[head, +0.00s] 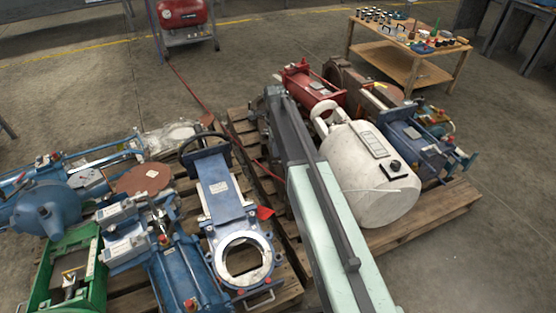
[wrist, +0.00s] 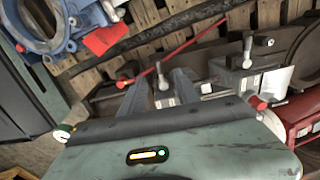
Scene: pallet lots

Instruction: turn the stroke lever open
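In the wrist view my gripper (wrist: 162,88) has two grey fingers standing apart. A small metal fitting (wrist: 163,97) with a thin upright pin shows between them; I cannot tell whether they touch it. I cannot tell which part is the stroke lever. In the head view my arm covers this spot and hides my gripper.
A blue gate valve (head: 225,195) lies on the left pallet, left of my arm. A white tank (head: 370,175) and a red actuator (head: 308,90) lie on the right pallet. A wooden table (head: 385,62) with small parts and a red compressor (head: 182,12) stand behind.

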